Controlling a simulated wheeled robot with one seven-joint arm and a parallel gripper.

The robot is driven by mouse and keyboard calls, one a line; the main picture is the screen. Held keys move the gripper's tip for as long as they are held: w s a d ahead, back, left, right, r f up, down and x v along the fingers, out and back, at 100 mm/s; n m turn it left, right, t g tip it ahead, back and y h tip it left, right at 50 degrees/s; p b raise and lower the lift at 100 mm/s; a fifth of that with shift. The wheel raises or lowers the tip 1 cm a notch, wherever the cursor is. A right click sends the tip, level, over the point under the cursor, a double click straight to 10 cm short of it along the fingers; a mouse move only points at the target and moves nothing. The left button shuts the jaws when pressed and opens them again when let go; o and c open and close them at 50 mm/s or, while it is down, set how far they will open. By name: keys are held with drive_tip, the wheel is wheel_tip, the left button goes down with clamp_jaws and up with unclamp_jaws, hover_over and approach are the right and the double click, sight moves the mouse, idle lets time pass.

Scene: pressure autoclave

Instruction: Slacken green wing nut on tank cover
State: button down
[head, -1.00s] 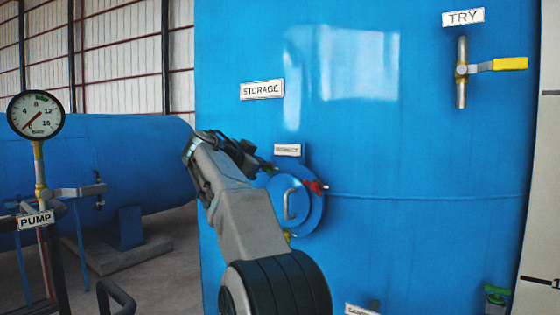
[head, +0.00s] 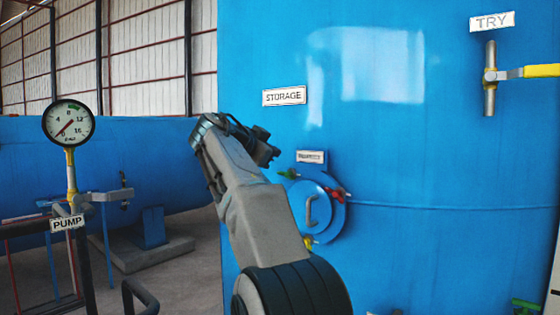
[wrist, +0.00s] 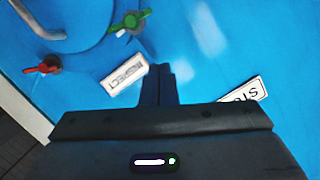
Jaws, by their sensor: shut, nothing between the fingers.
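The round blue tank cover (head: 325,220) with a grey handle sits on the side of the blue tank. The green wing nut (wrist: 130,22) shows at the cover's edge at the top of the wrist view. In the head view the green wing nut (head: 288,173) is a small piece at the cover's upper left, beside my arm. My gripper (wrist: 160,72) is shut and empty, its fingertips apart from the green wing nut and close to the INSPECT plate (wrist: 126,74). In the head view the fingers are hard to make out.
A red wing nut (head: 336,194) is at the cover's upper right and a yellow one (head: 308,242) at its lower left. A STORAGE plate (head: 284,96) is above. A TRY valve with a yellow lever (head: 540,71) is at upper right. A PUMP gauge (head: 68,123) stands left.

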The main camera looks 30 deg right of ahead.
drive_tip(key=v, duration=0.6)
drive_tip(key=n+g+h, duration=0.1)
drive_tip(key=h, duration=0.6)
approach(287, 173)
drive_tip(key=s+a+r, duration=0.1)
drive_tip(key=s+r, duration=0.3)
drive_tip(key=w+d+p, duration=0.1)
drive_tip(key=d+p, duration=0.1)
drive_tip(key=w+d+p, duration=0.1)
drive_tip(key=d+p, duration=0.1)
drive_tip(key=d, duration=0.1)
drive_tip(key=w+d+p, duration=0.1)
drive_tip(key=w+d, duration=0.1)
drive_tip(key=d, duration=0.1)
drive_tip(key=shift+d+f+p, duration=0.1)
drive_tip(key=shift+p, duration=0.3)
drive_tip(key=shift+s+f, duration=0.1)
drive_tip(key=shift+f, duration=0.2)
